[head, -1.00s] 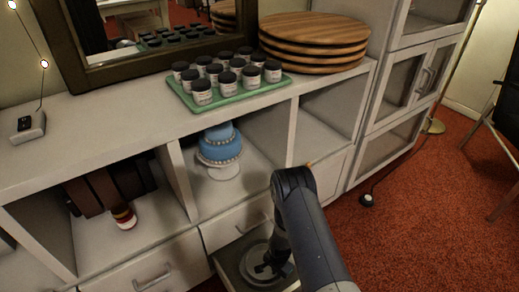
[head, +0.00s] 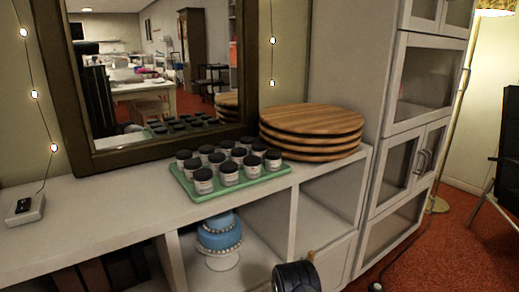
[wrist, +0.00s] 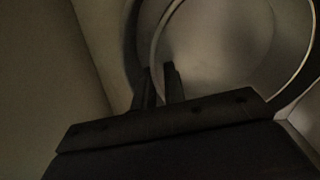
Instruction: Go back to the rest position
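My gripper (wrist: 159,70) shows in the wrist view with two dark fingers close together and a narrow gap between them. The view is dark, with pale walls around the disc. In the head view only the top of a dark joint of my arm shows at the bottom edge; my gripper is out of that view.
A pale shelf unit (head: 110,205) carries a green tray (head: 232,190) of several dark-lidded jars and stacked round wooden boards (head: 312,142). A blue cake (head: 219,233) on a white stand sits in a cubby. A tall cabinet (head: 385,190) stands right; red carpet (head: 435,250) is open beyond.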

